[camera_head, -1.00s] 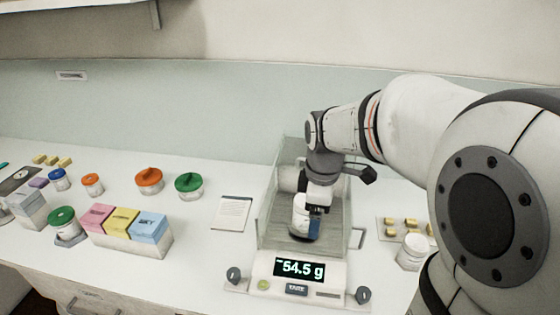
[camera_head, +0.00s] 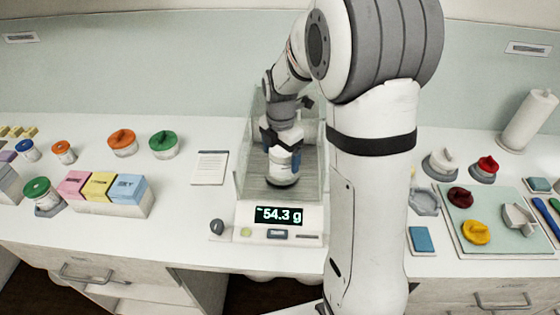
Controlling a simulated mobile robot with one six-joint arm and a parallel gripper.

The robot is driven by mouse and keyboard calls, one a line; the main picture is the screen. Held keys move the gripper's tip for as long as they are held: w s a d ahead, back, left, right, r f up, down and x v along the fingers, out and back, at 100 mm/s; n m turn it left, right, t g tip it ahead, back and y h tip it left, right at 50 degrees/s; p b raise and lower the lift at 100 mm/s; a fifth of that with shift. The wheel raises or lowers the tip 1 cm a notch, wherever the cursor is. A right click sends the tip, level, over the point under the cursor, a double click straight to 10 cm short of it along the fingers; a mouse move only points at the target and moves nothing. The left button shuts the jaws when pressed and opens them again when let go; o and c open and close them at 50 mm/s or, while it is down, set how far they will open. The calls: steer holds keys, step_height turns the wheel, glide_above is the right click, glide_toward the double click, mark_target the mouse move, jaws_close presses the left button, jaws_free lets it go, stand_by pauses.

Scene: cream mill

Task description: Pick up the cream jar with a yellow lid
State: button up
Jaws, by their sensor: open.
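My gripper (camera_head: 282,163) is inside the clear-walled balance (camera_head: 280,225), with its open fingers on either side of a white jar (camera_head: 282,181). The jar stands on the weighing area. Its top is hidden by the gripper, so I cannot tell its lid colour or whether the fingers touch it. A yellow lid (camera_head: 476,232) lies on the pale green mat (camera_head: 500,246) at the right, and no jar body shows under it.
The balance display reads about 54.3 g. Orange-lidded (camera_head: 122,143) and green-lidded (camera_head: 164,144) jars stand at the left, behind pink, yellow and blue boxes (camera_head: 122,206). A paper roll (camera_head: 527,122) stands back right. My arm hides part of the counter.

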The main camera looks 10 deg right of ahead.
steer(key=shift+f, duration=1.6)
steer(key=shift+c, duration=0.2)
steer(key=c, duration=1.1)
